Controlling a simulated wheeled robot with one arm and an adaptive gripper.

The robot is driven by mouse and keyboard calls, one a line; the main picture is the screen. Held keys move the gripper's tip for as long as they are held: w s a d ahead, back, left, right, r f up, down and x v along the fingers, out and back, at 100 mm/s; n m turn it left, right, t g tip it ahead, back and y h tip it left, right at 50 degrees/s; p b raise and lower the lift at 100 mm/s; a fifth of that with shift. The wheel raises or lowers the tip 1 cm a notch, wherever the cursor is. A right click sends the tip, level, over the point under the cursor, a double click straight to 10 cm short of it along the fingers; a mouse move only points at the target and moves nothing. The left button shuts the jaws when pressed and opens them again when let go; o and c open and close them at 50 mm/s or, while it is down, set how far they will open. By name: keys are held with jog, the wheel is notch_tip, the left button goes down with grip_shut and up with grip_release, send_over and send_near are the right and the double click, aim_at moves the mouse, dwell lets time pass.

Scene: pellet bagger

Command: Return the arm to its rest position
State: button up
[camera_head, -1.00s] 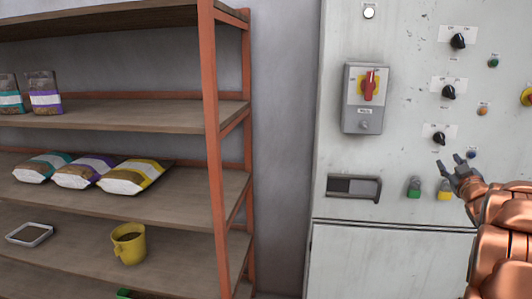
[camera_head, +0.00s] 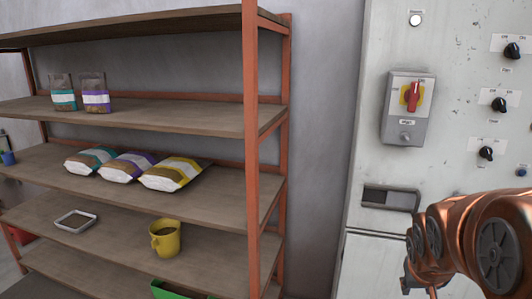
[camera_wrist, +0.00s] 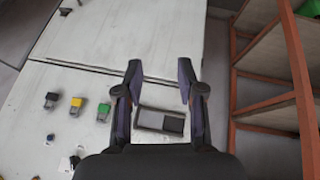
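My gripper (camera_wrist: 158,82) shows in the wrist view with its two dark fingers spread apart and nothing between them. It is in front of the pale control cabinet, with the cabinet's recessed handle (camera_wrist: 160,121) seen beyond the fingers. In the head view my copper-coloured arm (camera_head: 470,245) reaches in from the lower right, in front of the cabinet (camera_head: 450,150). The gripper itself cannot be made out clearly there.
A shelf rack (camera_head: 250,130) stands left of the cabinet, with bags, a yellow scoop (camera_head: 165,238) and a small tray (camera_head: 76,220). The cabinet carries a red rotary switch (camera_head: 413,95) and black knobs (camera_head: 500,104). A grey wall gap lies between rack and cabinet.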

jog(key=s+a+f+n+g+y, duration=0.1)
jog(key=s+a+g, duration=0.2)
jog(key=s+a, duration=0.5)
jog(key=s+a+f+n+g+y, duration=0.1)
jog(key=s+a+f+g+y, duration=0.1)
jog(key=s+a, duration=0.6)
jog(key=s+g, duration=0.1)
jog(key=s, duration=0.6)
jog(key=shift+a+f+g+y+p, duration=0.2)
jog(key=shift+g+y+p, duration=0.1)
jog(key=shift+p, duration=0.05)
jog(key=shift+c, duration=0.4)
